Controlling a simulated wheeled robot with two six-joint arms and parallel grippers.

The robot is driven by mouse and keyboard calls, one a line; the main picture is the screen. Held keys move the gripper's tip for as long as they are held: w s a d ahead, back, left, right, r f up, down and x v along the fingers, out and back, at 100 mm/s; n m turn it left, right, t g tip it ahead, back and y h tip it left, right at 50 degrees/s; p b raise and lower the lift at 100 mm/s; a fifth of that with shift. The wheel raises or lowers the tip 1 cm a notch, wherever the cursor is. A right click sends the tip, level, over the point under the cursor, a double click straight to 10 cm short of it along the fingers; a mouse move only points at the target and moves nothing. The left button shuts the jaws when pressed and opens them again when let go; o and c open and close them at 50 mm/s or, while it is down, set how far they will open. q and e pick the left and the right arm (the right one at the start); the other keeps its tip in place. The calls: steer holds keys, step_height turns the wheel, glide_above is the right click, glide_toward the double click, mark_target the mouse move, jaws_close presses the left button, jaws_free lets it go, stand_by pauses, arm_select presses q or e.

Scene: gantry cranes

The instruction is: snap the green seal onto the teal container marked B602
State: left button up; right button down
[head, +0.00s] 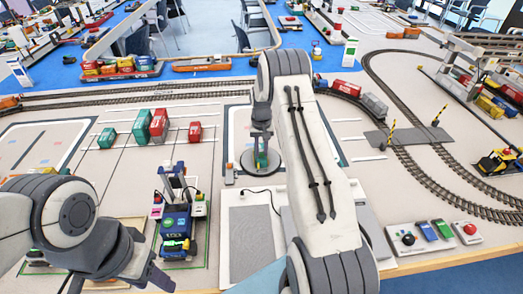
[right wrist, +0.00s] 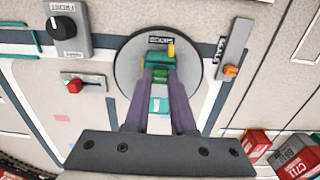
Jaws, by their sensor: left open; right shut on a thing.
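My right gripper (right wrist: 160,85) points down over a round grey plate (right wrist: 128,72). Its purple fingers are shut on a small green piece, likely the green seal (right wrist: 161,76). A teal container (right wrist: 158,58) sits on the plate at the fingertips, with a yellow part at its side. I cannot tell whether seal and container touch, and no B602 marking is readable. In the head view the right gripper (head: 262,158) partly hides the teal container. My left gripper (head: 155,270) is open and empty at the lower left, near the mat's front.
A strip with an orange piece (right wrist: 231,71) lies beside the plate. A black knob box (right wrist: 66,27) and a red-button box (right wrist: 75,86) stand on the other side. A blue crane machine (head: 176,222) stands near my left gripper. Red and green containers (head: 158,125) lie behind.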

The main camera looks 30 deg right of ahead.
steer(key=shift+f, duration=0.25)
stand_by(0.4)
steer(key=c, duration=0.7)
jaws_free()
steer(key=shift+o, duration=0.5)
steer(key=o, duration=0.4)
steer(key=shift+r+p, duration=2.3)
steer(key=shift+r, duration=1.2)
